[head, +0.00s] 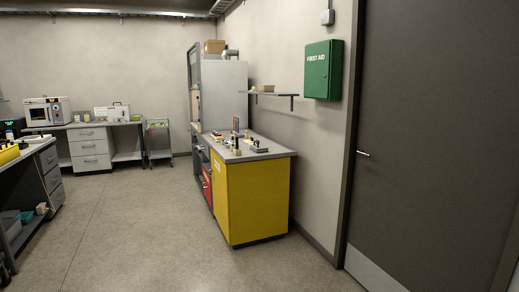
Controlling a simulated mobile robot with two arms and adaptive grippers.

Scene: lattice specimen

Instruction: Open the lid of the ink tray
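I cannot pick out the ink tray with certainty in the head view. Small items stand on the grey top of the workbench with a yellow end panel (250,203). Among them are a low dark grey item (259,149) near the right side and an upright multicoloured item (236,125). They are too small and far off to tell whether any has a lid. Neither of my grippers is in view.
A dark door (435,130) and a green first aid cabinet (323,70) are at the right. A wall shelf (272,94) hangs behind the workbench. Another bench (35,165) stands at the left. The grey floor (130,235) between the benches is clear.

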